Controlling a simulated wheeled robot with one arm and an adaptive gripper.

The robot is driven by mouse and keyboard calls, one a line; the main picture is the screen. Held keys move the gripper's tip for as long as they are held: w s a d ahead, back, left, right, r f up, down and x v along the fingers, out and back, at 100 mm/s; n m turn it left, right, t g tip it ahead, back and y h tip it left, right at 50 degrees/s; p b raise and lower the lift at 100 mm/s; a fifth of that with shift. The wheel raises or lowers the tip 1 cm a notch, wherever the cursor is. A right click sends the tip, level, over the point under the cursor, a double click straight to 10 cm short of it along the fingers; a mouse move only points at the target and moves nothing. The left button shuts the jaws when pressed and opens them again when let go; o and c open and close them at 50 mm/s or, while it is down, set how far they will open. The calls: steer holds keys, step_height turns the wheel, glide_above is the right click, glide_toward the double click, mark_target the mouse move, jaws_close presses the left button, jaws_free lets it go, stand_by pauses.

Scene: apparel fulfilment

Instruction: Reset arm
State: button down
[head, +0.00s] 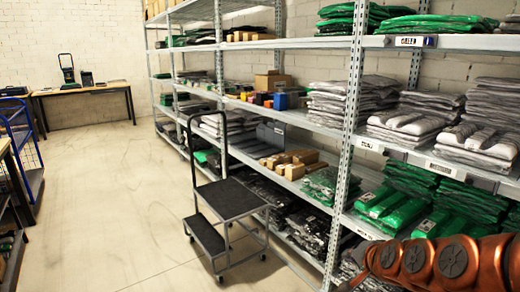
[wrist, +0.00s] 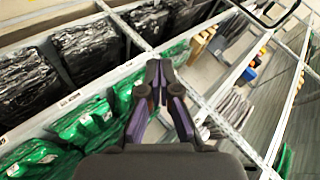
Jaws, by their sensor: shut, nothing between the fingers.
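My gripper (wrist: 158,75) shows in the wrist view, with its dark fingertips together and nothing between them. It is in front of the shelving, and no garment touches it that I can see. In the head view, part of my orange-brown arm (head: 450,260) reaches in at the lower right. The gripper itself is hard to make out there, near the shelf upright.
Metal shelving (head: 355,100) runs along the right, with green packs (head: 395,210), grey packs (head: 405,125) and small boxes (head: 292,160). A black step stool (head: 232,198) stands before it. A desk (head: 85,92) is at the back left. The floor (head: 110,200) between is clear.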

steer(key=s+a+f+n+g, duration=0.2)
steer(key=s+a+g, duration=0.1)
steer(key=s, duration=0.3)
steer(key=s+a+f+n+g, duration=0.2)
steer(key=s+f+n+g, duration=0.1)
steer(key=s, duration=0.4)
steer(key=s+r+n+g+h, duration=0.15)
steer(key=s+n+g, duration=0.4)
steer(key=s, duration=1.55)
step_height(320, 180, up, 20)
steer(key=m+p, duration=0.1)
steer(key=p, duration=1.8)
steer(key=shift+s+r, duration=0.15)
steer(key=shift+s, duration=0.05)
steer(key=shift+g+h, duration=0.25)
